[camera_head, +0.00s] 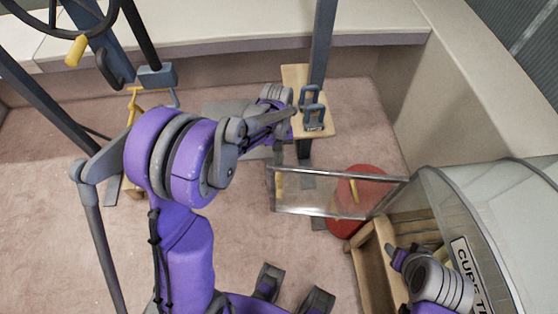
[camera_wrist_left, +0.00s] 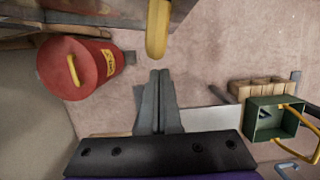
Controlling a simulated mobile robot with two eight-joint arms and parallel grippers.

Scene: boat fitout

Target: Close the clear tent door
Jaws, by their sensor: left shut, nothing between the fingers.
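The clear tent door (camera_head: 325,203) is a see-through panel in a grey frame. It stands swung out from the white tent (camera_head: 490,195) at the right of the head view. A yellow handle (camera_head: 280,184) is at its free end; a yellow handle (camera_wrist_left: 157,30), apparently the same one, shows in the left wrist view. My left gripper (camera_wrist_left: 159,75) is shut and empty, its fingertips just short of this handle in the picture.
A red canister (camera_head: 372,172) stands behind the door; it also shows in the left wrist view (camera_wrist_left: 88,68). A wooden board (camera_head: 293,75) with blue clamps is on a dark post. A wooden frame (camera_head: 368,268) is at the tent's base.

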